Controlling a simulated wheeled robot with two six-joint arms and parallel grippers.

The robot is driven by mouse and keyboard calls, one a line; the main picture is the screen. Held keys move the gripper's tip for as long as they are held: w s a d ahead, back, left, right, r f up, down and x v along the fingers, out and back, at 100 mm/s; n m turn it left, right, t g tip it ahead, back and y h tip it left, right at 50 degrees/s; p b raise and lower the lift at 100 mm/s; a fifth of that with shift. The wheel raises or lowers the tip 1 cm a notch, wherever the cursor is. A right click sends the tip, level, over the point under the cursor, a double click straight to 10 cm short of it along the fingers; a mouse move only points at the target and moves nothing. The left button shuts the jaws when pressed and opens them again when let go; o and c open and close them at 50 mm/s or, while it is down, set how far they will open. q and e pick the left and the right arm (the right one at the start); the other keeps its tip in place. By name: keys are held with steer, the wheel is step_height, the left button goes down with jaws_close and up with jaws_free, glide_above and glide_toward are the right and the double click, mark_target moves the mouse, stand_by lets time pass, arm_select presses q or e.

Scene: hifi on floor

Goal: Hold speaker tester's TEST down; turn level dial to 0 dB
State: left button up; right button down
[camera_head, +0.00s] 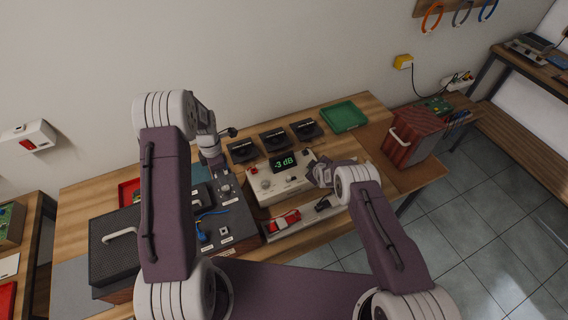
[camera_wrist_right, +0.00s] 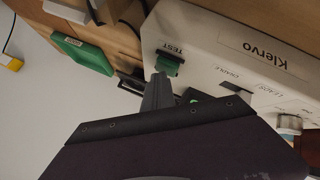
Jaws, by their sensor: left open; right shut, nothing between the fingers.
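The speaker tester (camera_head: 262,197) is a cream box on the bench; its green display (camera_head: 284,161) reads -3 dB. In the right wrist view, the green TEST button (camera_wrist_right: 168,63) sits beside its TEST label on the tester panel (camera_wrist_right: 215,50). My right gripper (camera_wrist_right: 160,76) is shut and empty, its tips at the button; I cannot tell whether they press it. A silver knob (camera_wrist_right: 288,122) shows at the right edge there; I cannot tell its setting. My left gripper (camera_head: 217,162) is open above the dark panel, left of the tester; its fingers are small and partly hidden.
A dark panel (camera_head: 237,225) with cables and connectors stands left of the tester. Several small black units (camera_head: 275,139) line the bench behind it. A green tray (camera_head: 344,117) and a red ribbed case (camera_head: 413,135) are to the right. A tray with red parts (camera_head: 284,222) lies in front.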

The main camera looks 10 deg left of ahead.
arm_select(q)
steer(key=shift+o, duration=1.2)
steer(key=m, duration=0.4)
steer(key=shift+s+d+r, duration=0.1)
steer(key=shift+s, duration=0.15)
steer(key=r+m, duration=0.2)
steer(key=m, duration=0.1)
steer(key=r+m, duration=0.1)
steer(key=m, duration=0.1)
steer(key=shift+w+r, duration=0.25)
